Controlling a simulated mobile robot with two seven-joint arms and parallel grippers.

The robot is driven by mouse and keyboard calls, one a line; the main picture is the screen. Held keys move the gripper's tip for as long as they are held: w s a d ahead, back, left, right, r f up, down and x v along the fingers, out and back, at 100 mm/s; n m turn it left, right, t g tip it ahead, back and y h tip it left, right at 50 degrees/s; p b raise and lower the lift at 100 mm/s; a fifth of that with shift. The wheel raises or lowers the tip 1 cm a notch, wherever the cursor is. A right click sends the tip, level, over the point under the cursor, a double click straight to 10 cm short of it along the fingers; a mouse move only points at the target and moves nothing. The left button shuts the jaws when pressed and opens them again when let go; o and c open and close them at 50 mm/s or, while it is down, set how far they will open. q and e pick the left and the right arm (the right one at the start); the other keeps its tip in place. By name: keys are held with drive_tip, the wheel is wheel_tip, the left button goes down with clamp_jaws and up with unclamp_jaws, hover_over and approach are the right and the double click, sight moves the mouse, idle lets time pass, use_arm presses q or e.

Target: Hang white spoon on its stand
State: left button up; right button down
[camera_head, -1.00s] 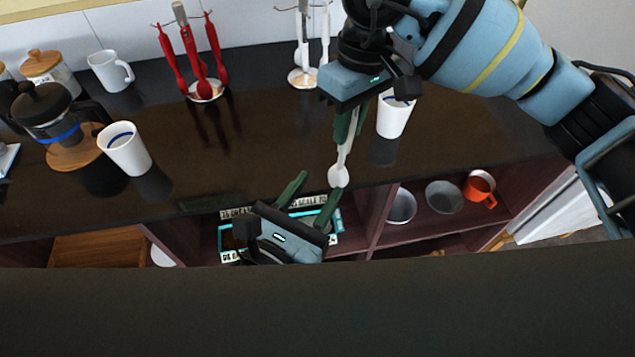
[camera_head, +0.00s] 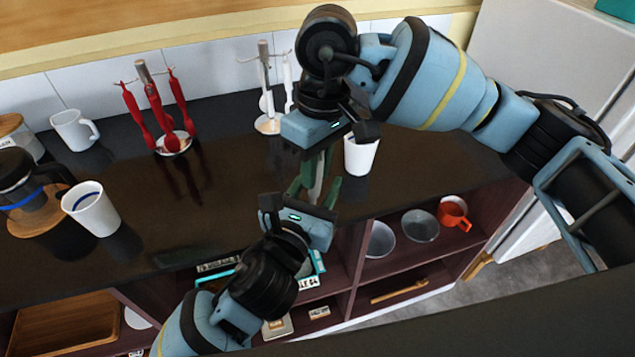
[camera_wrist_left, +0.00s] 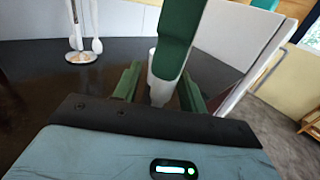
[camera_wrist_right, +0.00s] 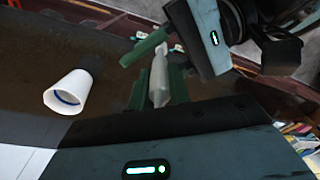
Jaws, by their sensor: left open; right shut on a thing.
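My right gripper (camera_head: 321,163) is shut on the white spoon (camera_head: 315,172), which hangs down above the counter's front part. My left gripper (camera_head: 314,188) is open just below, its fingers on either side of the spoon. In the left wrist view the spoon (camera_wrist_left: 162,90) shows between the open left fingers, below a green right finger. In the right wrist view the spoon (camera_wrist_right: 159,78) runs out from between my right fingers towards the left gripper. The stand (camera_head: 264,60) with other white utensils (camera_head: 288,80) is at the counter's back; it also shows in the left wrist view (camera_wrist_left: 78,58).
A red utensil set (camera_head: 152,105) stands left of the white stand. A white cup (camera_head: 360,154) is close right of my grippers. Another white cup (camera_head: 92,208), a mug (camera_head: 73,131) and a French press (camera_head: 25,190) are at left. The mid-left counter is clear.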

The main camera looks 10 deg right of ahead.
use_arm(q)
drive_tip(key=c, duration=0.9)
clamp_jaws()
use_arm(e)
drive_tip(key=c, duration=1.2)
unclamp_jaws()
drive_tip(key=shift+c, duration=0.2)
drive_tip(key=shift+r, duration=0.1)
wheel_tip(320, 180, up, 12)
drive_tip(key=d, duration=0.1)
drive_tip(key=shift+w, duration=0.45)
